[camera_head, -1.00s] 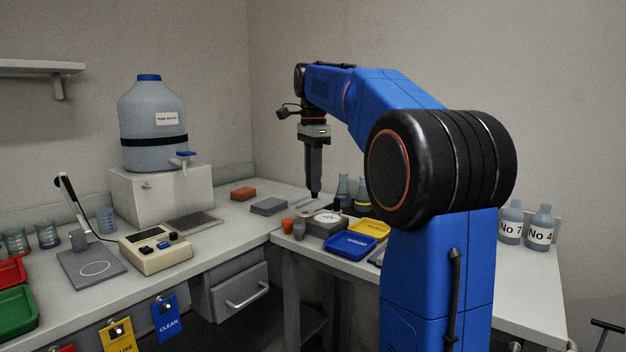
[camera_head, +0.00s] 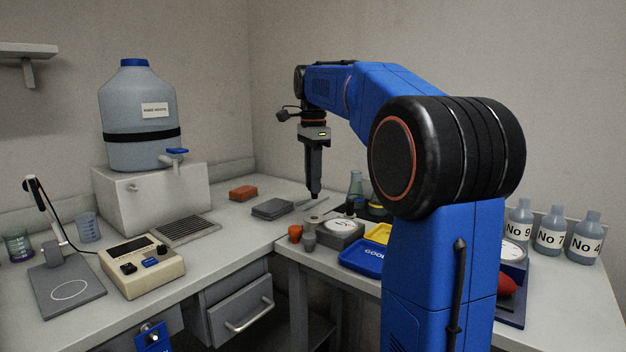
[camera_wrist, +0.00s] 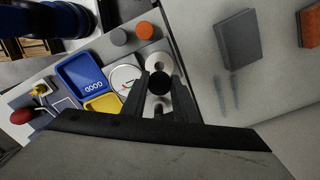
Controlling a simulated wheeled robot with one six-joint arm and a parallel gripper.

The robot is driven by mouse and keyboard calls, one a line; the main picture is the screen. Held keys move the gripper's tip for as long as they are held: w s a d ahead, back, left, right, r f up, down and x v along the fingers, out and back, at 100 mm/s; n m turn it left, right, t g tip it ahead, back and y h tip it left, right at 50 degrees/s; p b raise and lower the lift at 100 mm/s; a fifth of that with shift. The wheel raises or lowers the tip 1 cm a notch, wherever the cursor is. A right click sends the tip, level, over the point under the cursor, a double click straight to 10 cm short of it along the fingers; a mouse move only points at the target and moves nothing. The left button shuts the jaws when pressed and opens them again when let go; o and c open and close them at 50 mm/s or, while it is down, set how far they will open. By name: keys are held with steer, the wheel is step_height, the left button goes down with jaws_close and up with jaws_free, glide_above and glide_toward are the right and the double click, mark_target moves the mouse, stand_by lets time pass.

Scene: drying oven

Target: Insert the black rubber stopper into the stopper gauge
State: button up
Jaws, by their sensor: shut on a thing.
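The black rubber stopper (camera_wrist: 159,83) shows as a dark round end between the fingers of my gripper (camera_wrist: 160,90) in the wrist view. My gripper is shut on it and points down; in the head view my gripper (camera_head: 314,194) is above the bench at the corner, and the stopper is too small and dark there to make out. A grey box with a white dial (camera_head: 345,226), perhaps the stopper gauge, stands just right of it; its dial also shows in the wrist view (camera_wrist: 125,79). Pale round parts (camera_wrist: 158,61) lie beside and below the fingers, partly hidden.
An orange stopper (camera_head: 295,233) and a grey stopper (camera_head: 309,242) stand in front of the dial. A blue tray (camera_head: 358,258) and yellow tray (camera_head: 379,233) lie to the right. Flasks (camera_head: 355,187) stand behind. Bottles (camera_head: 551,234) stand far right.

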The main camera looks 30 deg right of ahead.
mark_target(313, 196)
steer(key=shift+f, duration=2.45)
steer(key=shift+f, duration=1.6)
steer(key=o, duration=1.1)
steer(key=shift+o, duration=0.7)
steer(key=o, duration=0.4)
steer(key=shift+c, duration=0.2)
steer(key=shift+r, duration=0.1)
steer(key=shift+r, duration=3.9)
